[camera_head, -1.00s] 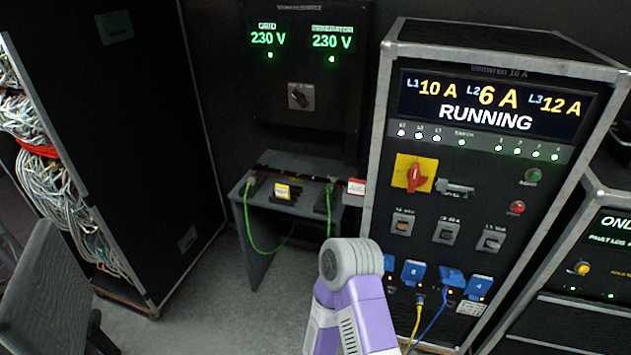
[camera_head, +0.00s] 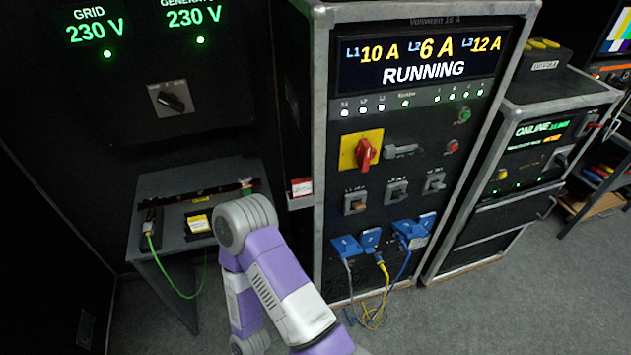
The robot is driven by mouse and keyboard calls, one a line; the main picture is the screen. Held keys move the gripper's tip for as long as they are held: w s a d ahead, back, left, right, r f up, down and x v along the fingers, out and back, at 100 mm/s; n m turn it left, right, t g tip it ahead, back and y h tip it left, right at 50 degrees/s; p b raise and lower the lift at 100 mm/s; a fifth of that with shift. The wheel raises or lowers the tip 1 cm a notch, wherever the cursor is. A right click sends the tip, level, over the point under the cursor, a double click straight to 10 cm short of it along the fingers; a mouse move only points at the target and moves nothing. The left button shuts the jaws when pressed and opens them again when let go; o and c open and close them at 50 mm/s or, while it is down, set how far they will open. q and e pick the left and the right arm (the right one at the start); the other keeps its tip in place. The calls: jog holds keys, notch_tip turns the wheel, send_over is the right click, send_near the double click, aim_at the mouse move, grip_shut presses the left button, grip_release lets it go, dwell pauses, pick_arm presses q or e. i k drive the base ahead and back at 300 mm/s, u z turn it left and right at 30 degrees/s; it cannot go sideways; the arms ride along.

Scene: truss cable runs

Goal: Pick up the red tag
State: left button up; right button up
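A small red and white tag (camera_head: 301,187) is at the left edge of the tall power rack (camera_head: 318,120), just right of the small grey table (camera_head: 165,183). It looks upright; what holds it there is too small to tell. One of my purple and white arms shows at lower centre, its grey joint (camera_head: 246,222) in front of the table's right part.
The rack's panel carries a red rotary switch (camera_head: 366,153) on yellow and blue plugs (camera_head: 371,238) with hanging cables (camera_head: 378,310). A yellow-labelled block (camera_head: 199,224) and a green cable (camera_head: 170,280) are on the table. Open floor (camera_head: 545,290) lies at right.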

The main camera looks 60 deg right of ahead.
aim_at(300, 187)
jog(key=z, duration=0.8)
jog(key=i, duration=0.7)
jog(key=z, duration=0.7)
